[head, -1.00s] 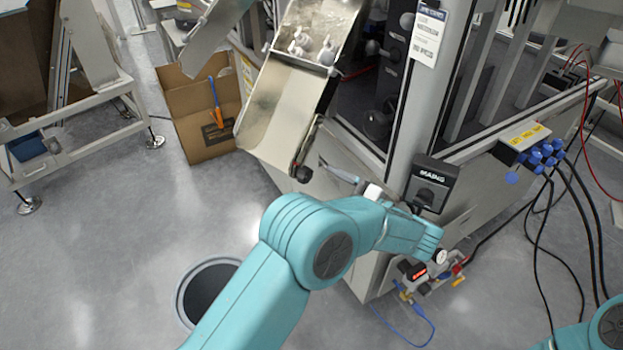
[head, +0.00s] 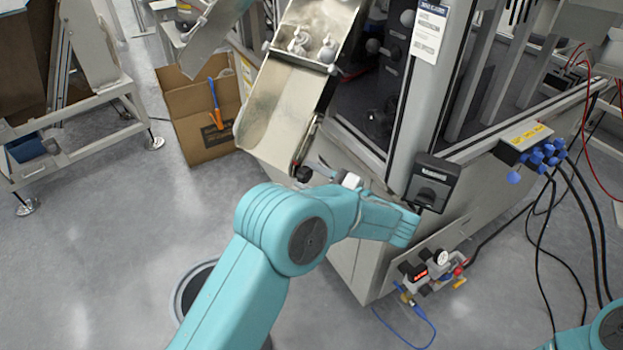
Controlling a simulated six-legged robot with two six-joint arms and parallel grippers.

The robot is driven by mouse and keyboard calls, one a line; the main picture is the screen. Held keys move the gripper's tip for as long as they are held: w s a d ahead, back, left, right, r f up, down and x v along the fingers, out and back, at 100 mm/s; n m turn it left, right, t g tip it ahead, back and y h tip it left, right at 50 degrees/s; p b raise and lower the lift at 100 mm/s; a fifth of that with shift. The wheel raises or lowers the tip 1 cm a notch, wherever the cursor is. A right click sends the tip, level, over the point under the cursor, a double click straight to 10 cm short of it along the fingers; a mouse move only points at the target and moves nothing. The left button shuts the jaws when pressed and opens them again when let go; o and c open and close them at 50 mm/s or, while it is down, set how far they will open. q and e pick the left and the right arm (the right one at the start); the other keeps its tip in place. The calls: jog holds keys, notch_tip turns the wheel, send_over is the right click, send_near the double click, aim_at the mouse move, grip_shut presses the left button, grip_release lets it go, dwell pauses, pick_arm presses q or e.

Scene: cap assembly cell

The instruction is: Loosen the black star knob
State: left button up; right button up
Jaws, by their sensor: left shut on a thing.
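The black star knob (head: 303,174) sits at the lower right edge of the tilted metal chute (head: 283,107). My left arm reaches in from below, and its gripper (head: 316,171) is at the knob, coming from the right. The left gripper is shut on the knob. The fingers are small and partly hidden behind the wrist, so the exact grip on the knob's lobes cannot be made out. My right gripper is out of view; only a piece of that arm shows at the bottom right corner.
A black switch box (head: 431,184) is on the machine's corner post, close to my left forearm. An air regulator with a gauge (head: 440,258) sits low on the machine. A cardboard box (head: 203,120) stands left of the chute. The floor at left is open.

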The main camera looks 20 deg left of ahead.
pick_arm(q)
jog(key=shift+f+n+b, duration=0.35)
jog(key=shift+n+b, duration=0.15)
jog(key=shift+b, duration=0.05)
jog(key=shift+r+n+b, duration=0.25)
jog(key=shift+n+b, duration=0.1)
jog(key=shift+n, duration=0.25)
jog(key=shift+r, duration=0.1)
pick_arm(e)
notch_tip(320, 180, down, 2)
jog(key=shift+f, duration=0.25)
pick_arm(q)
jog(key=o, duration=1.1)
jog(key=shift+c, duration=0.2)
